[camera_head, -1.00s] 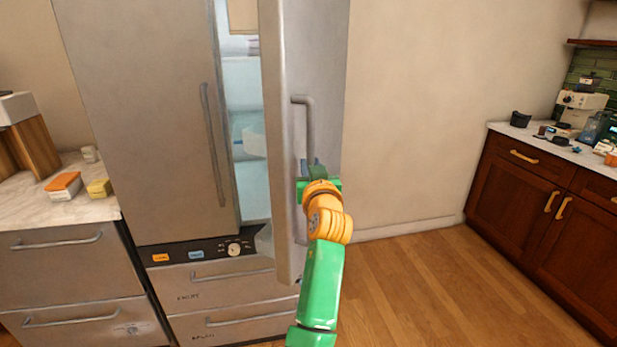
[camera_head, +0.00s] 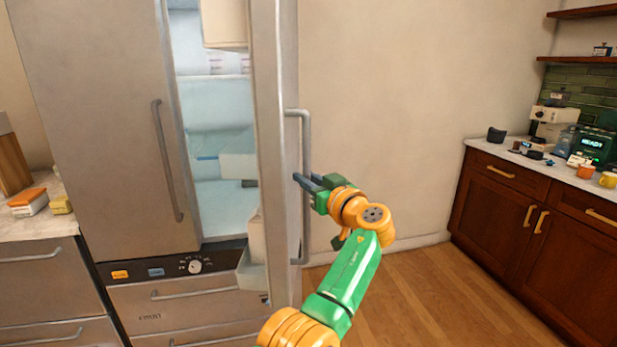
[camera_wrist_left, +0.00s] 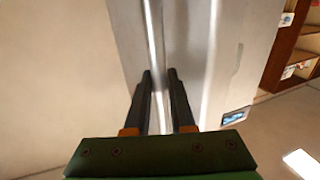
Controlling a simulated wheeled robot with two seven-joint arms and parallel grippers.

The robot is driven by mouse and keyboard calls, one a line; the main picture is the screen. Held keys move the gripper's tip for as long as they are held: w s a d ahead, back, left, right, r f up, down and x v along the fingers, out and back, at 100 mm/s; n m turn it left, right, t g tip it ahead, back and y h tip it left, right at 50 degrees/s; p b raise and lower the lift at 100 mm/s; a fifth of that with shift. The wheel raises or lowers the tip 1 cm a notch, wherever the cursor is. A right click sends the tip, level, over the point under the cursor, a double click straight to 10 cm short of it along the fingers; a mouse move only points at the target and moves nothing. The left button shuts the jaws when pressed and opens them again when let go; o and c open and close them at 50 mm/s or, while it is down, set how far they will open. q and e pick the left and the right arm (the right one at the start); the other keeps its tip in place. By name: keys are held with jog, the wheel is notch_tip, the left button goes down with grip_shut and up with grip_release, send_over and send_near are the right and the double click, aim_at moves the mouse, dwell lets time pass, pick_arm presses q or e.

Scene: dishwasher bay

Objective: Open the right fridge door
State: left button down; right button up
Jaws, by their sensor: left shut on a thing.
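The right fridge door (camera_head: 274,120) stands swung out, seen nearly edge-on, with the pale fridge interior (camera_head: 212,110) showing to its left. Its long vertical bar handle (camera_head: 306,135) is on the door's right-hand face. My left gripper (camera_head: 307,182) is shut on this handle around its middle height. In the left wrist view, the handle (camera_wrist_left: 154,35) runs down between the two dark fingers (camera_wrist_left: 159,85) of that gripper. The left fridge door (camera_head: 100,110) is closed. My right gripper is not in view.
A counter with drawers (camera_head: 40,270) stands left of the fridge. Fridge drawers (camera_head: 190,300) lie below the doors. A dark wood cabinet (camera_head: 500,220) with a coffee machine (camera_head: 552,122) stands at the right. The wood floor (camera_head: 420,290) between is clear.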

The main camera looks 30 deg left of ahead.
pick_arm(q)
jog(key=shift+w+d+r+y, duration=0.25)
jog(key=shift+d+y, duration=0.05)
jog(key=shift+d, duration=0.05)
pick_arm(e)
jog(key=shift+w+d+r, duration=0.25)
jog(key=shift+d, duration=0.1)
pick_arm(q)
jog(key=c, duration=1.1)
grip_release()
jog(key=o, duration=0.3)
jog(key=shift+a+f, duration=0.1)
jog(key=shift+o, duration=0.2)
jog(key=shift+w+a+f, duration=0.1)
jog(key=shift+f, duration=0.05)
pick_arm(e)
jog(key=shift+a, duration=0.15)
pick_arm(q)
jog(key=b+v, duration=0.4)
jog(key=v, duration=0.3)
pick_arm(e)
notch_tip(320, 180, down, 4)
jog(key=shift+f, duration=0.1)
